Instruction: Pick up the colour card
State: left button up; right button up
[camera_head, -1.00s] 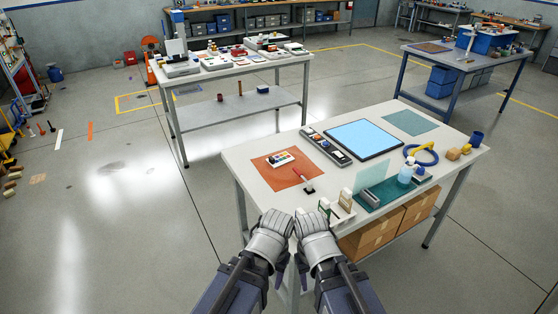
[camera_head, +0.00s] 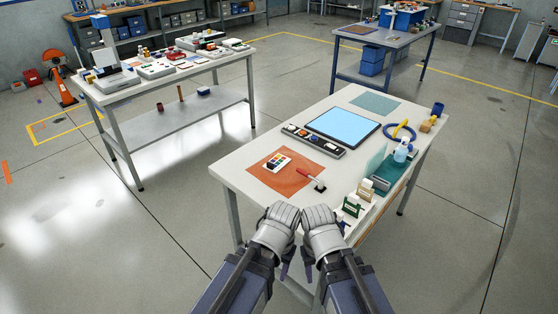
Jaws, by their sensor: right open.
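The colour card (camera_head: 277,162) is a small white card with several coloured squares. It lies on the orange mat (camera_head: 262,176) at the left part of the near white table. My left gripper (camera_head: 286,211) and right gripper (camera_head: 318,212) are side by side at the table's near edge, in front of the mat and apart from the card. Nothing shows between the fingers of the right gripper, which is open. The left gripper's fingers face away, so its opening is hidden.
A red-handled tool (camera_head: 311,179) lies at the mat's right edge. Small stands (camera_head: 354,205) and a spray bottle (camera_head: 401,150) are on the right. Another laden table (camera_head: 108,90) stands back left.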

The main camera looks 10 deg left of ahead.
aim_at(277, 163)
jog(key=i+j+z, duration=0.25)
jog(key=i+j, duration=0.2)
jog(key=i+j+z, duration=0.2)
jog(key=i+j, duration=0.15)
jog(key=j, duration=0.15)
